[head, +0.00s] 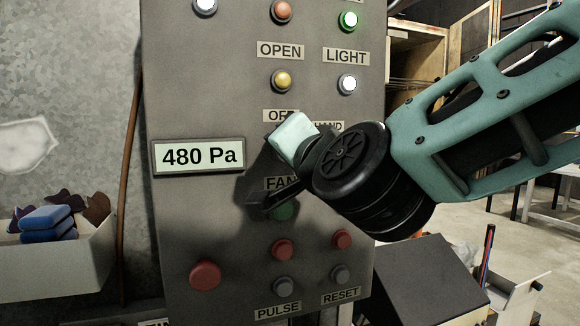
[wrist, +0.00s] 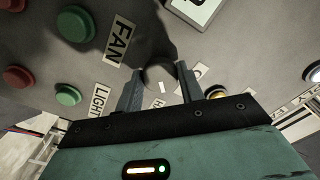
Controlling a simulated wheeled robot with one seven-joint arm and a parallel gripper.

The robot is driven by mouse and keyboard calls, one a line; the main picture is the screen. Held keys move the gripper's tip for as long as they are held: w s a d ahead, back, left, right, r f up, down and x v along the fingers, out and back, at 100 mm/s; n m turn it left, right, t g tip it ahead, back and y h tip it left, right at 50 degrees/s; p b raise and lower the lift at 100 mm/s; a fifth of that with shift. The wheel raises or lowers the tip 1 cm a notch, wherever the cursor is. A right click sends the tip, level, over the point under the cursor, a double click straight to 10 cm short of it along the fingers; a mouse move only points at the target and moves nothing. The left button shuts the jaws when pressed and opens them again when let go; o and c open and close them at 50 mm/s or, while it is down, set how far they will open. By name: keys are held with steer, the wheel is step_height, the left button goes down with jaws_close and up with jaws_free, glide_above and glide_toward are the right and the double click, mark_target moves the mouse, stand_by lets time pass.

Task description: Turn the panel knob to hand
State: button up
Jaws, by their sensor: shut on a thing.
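The panel knob (wrist: 160,74) is a dark round knob in the wrist view. My gripper (wrist: 158,88) has one finger on each side of it and is shut on it. A small white mark shows on the knob's lower edge, on the side of a partly covered label starting with H. In the head view my gripper (head: 285,170) is against the panel (head: 215,110) and hides the knob. The HAND label (head: 328,126) and the OFF label (head: 278,116) are partly covered there.
The 480 Pa display (head: 199,156) is left of my gripper. The FAN label (head: 280,184) and a shadowed green button (head: 284,210) lie just below. Yellow (head: 282,81) and white (head: 347,84) buttons sit above. A red button (head: 205,275) is lower left.

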steer(key=shift+m, duration=0.3)
steer(key=o, duration=1)
